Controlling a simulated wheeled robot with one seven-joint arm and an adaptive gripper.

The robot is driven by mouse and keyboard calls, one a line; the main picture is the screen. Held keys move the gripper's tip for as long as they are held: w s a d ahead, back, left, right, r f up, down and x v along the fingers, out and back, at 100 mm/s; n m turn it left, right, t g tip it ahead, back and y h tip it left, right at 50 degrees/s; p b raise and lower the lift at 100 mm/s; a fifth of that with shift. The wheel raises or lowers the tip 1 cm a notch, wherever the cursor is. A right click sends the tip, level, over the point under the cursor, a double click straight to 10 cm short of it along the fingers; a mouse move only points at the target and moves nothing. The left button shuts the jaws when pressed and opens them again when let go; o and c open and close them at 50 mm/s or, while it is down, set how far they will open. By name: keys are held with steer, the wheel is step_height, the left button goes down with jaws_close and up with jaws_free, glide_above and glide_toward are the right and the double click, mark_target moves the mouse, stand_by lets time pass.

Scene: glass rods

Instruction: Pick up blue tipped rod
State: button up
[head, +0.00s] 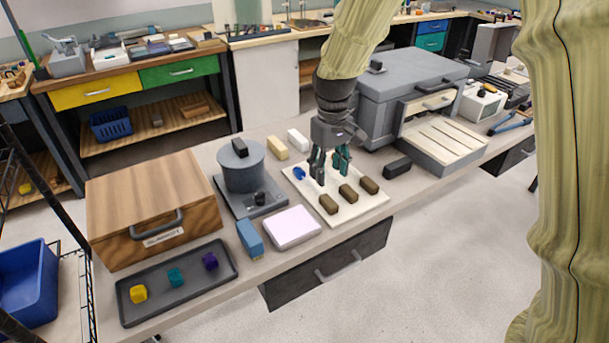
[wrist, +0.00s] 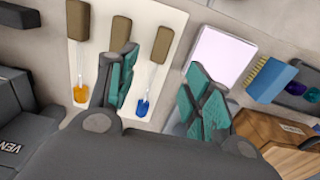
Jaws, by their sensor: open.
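The blue tipped rod has a brown handle (wrist: 161,44), a clear thin shaft and a blue tip (wrist: 143,105). It lies on a cream board (wrist: 178,20) beside two similar rods. In the head view its blue tip (head: 299,173) is at the board's left and its handle (head: 327,204) near the front edge. My gripper (head: 329,176) is open and empty above the board. In the wrist view the rod shows between the spread fingers (wrist: 163,66), closer to the left finger. Whether the fingers touch anything is unclear.
An orange-tipped rod (wrist: 80,94) lies farther left in the wrist view; the middle rod's handle (wrist: 120,32) shows, its lower part hidden by my finger. A pale pad (head: 292,227), grey round stand (head: 242,168) and grey drawer unit (head: 405,90) surround the board.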

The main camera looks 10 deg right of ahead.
mark_target(328, 200)
steer(key=f, duration=0.3)
steer(key=shift+s+d+f, duration=0.2)
steer(key=shift+s+d, duration=0.05)
steer(key=shift+w+f, duration=0.1)
steer(key=shift+f, duration=0.45)
steer(key=shift+f+p, duration=0.3)
steer(key=shift+f, duration=0.15)
steer(key=shift+s+a+f+p, duration=0.1)
steer(key=shift+f+p, duration=0.1)
steer(key=shift+f, duration=0.9)
steer(key=shift+s+a+f+p, duration=0.1)
steer(key=shift+f+p, duration=0.05)
steer(key=shift+f, duration=0.95)
jaws_close()
